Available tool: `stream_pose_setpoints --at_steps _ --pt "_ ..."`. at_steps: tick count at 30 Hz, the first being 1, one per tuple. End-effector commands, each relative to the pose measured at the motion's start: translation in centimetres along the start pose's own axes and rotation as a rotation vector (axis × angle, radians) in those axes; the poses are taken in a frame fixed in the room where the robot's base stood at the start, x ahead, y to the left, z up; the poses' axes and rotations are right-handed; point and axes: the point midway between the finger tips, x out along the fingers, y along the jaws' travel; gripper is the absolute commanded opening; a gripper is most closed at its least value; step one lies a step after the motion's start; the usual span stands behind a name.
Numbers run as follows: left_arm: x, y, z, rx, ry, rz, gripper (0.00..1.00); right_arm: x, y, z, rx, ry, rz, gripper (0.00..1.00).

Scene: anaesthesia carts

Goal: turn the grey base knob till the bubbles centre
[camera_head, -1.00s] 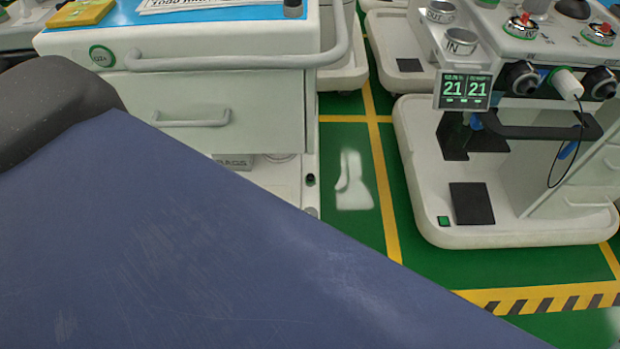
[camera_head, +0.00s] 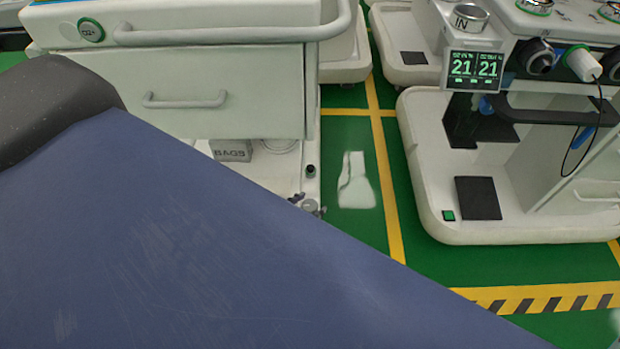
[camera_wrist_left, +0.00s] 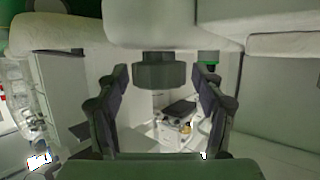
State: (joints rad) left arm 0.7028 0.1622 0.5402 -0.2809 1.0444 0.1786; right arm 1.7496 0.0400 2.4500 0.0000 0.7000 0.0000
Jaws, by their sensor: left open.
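In the left wrist view, a dark grey, faceted knob (camera_wrist_left: 160,71) hangs under a pale rounded body, between the two fingers of my left gripper (camera_wrist_left: 161,78). The fingers are open, one on each side of the knob, with visible gaps. In the head view, small grey parts of my left gripper (camera_head: 308,205) show at the front right corner of the white cart (camera_head: 225,75), just past the blue edge. The knob cannot be made out there. I cannot make out any bubbles in either view. My right gripper is not in view.
A large blue surface (camera_head: 180,250) hides much of the lower left. Another white machine (camera_head: 480,235) stands at right. Green floor (camera_head: 355,240) lies between.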

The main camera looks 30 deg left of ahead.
Motion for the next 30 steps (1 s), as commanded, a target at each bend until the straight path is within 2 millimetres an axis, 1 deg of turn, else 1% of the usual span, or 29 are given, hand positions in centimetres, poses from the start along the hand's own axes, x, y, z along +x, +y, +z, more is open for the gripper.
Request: stream_pose_setpoints --at_steps 8,27,30 --pt "0.10 0.11 -0.06 -0.001 0.000 -0.001 0.67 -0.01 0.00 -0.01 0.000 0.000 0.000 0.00" --pt "0.06 0.10 -0.02 -0.001 -0.001 -0.001 0.13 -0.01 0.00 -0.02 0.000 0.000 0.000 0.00" --pt "0.08 0.13 -0.02 -0.004 0.000 -0.006 0.13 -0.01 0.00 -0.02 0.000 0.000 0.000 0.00"
